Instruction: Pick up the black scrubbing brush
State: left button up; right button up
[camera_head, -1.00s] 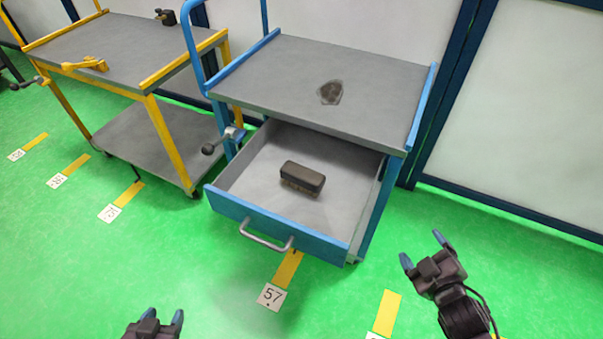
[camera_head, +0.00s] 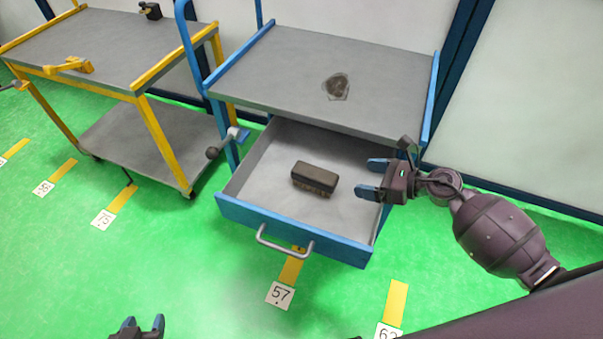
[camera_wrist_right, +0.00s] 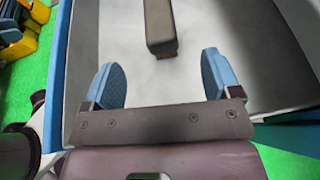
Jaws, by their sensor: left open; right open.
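The black scrubbing brush (camera_head: 315,177) lies on the floor of the open drawer (camera_head: 260,180) of the blue cart. It also shows in the right wrist view (camera_wrist_right: 160,25), straight ahead of the fingers and apart from them. My right gripper (camera_head: 374,179) is over the right side of the drawer, open and empty, with its blue fingertips pointing left toward the brush. In the right wrist view the two blue fingers (camera_wrist_right: 162,82) are spread wide. My left gripper (camera_head: 143,326) is open and empty at the bottom edge of the head view, low over the green floor.
The cart's grey top (camera_head: 300,75) overhangs the back of the drawer and carries a dark flat patch (camera_head: 337,87). The drawer front (camera_head: 290,232) has a metal handle (camera_head: 284,243). A yellow cart (camera_head: 155,120) stands to the left. Green floor in front is clear.

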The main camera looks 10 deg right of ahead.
aim_at(320, 174)
jog(key=shift+n, duration=0.4)
jog(key=x, duration=0.7)
jog(key=shift+d, duration=0.1)
jog(key=shift+s+x, duration=0.2)
jog(key=shift+x, duration=2.7)
jog(key=shift+f, duration=0.1)
jog(key=c, duration=1.1)
